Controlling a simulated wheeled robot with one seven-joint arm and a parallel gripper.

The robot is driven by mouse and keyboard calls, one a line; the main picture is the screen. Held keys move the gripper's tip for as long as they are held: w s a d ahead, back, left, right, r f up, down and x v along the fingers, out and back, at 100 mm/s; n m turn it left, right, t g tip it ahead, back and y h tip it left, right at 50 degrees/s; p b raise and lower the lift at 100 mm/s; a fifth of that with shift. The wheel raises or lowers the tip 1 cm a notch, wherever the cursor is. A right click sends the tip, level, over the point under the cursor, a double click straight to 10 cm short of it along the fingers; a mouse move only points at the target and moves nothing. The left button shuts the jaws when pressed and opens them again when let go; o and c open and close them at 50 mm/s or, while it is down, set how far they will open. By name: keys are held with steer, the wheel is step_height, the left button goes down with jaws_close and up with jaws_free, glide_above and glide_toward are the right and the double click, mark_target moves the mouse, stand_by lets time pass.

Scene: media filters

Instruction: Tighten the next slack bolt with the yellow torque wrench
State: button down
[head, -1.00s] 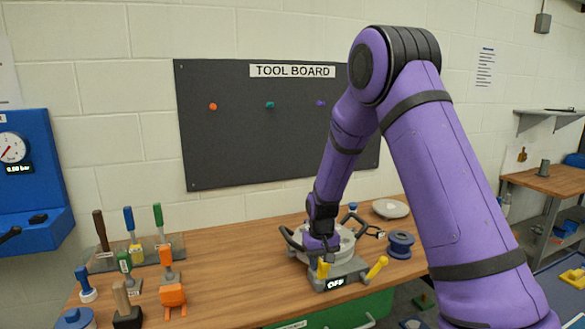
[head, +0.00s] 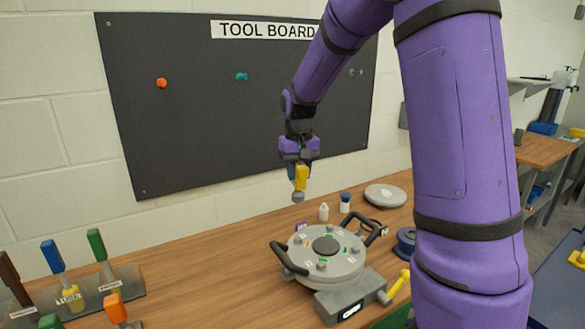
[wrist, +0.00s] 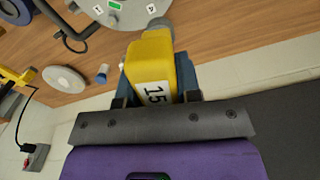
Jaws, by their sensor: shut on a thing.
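My gripper (head: 300,165) is shut on the yellow torque wrench (head: 301,178), which hangs down with its grey tip lowest, clear of everything. In the wrist view the wrench (wrist: 152,68) fills the middle between the fingers and carries a label reading 15. Below it on the bench stands a grey round housing (head: 350,262) with two dark side handles, a dark centre and several bolts on top. Small green marks and white number tags sit near the bolts. I cannot tell from here which bolts are slack. The housing's base has a small lit display (head: 350,311), too small to read.
A yellow handle (head: 398,287) sticks out right of the base. A tool rack (head: 85,298) is at left. Bench between is clear.

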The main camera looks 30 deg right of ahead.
steer(key=shift+f, duration=0.1)
step_height(320, 180, down, 12)
stand_by(1.5)
steer(key=shift+f, duration=1.15)
stand_by(1.3)
steer(key=shift+m, duration=1.2)
steer(key=shift+m, duration=1.2)
steer(key=shift+r, duration=1.6)
